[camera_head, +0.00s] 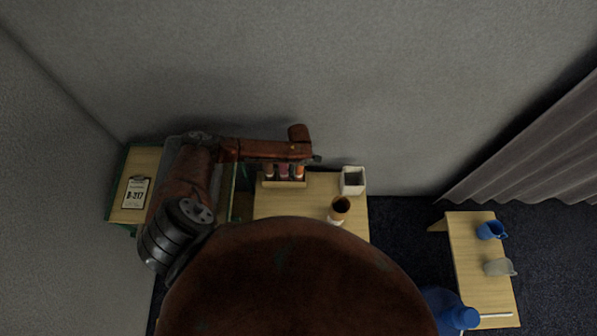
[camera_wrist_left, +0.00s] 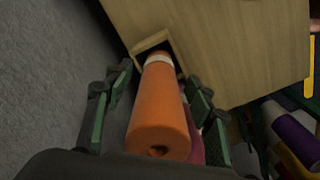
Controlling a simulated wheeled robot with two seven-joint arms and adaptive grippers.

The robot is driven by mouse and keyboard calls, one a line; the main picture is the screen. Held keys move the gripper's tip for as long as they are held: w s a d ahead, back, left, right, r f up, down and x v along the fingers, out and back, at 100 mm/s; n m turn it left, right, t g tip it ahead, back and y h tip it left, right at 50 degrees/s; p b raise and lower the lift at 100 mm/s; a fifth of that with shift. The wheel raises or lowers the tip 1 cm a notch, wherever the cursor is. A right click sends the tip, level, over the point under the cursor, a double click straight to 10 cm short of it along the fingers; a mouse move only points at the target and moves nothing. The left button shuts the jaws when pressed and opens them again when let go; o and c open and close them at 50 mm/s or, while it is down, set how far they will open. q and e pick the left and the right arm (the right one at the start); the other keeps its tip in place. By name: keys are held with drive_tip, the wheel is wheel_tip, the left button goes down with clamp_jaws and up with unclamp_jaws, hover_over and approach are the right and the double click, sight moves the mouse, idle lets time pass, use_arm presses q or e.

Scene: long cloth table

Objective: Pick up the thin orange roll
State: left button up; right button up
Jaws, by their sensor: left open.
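The orange roll (camera_wrist_left: 158,112) shows large in the left wrist view, with a pale band near its far end. That end sits in a square opening of a wooden holder (camera_wrist_left: 150,42). My left gripper (camera_wrist_left: 158,80) is open, its green-edged fingers on either side of the roll; I cannot tell whether they touch it. In the head view, my left gripper (camera_head: 314,158) is above the back of the table, near an orange roll (camera_head: 299,173) in the rack. My right gripper is not in view.
A dark pink roll (camera_wrist_left: 197,142) lies close beside the orange one, partly behind a finger. Other rolls stand in the rack (camera_head: 283,184).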

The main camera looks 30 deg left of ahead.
use_arm(q)
drive_tip(key=shift+r, duration=0.1)
drive_tip(key=c, duration=1.3)
drive_tip(key=shift+r, duration=0.1)
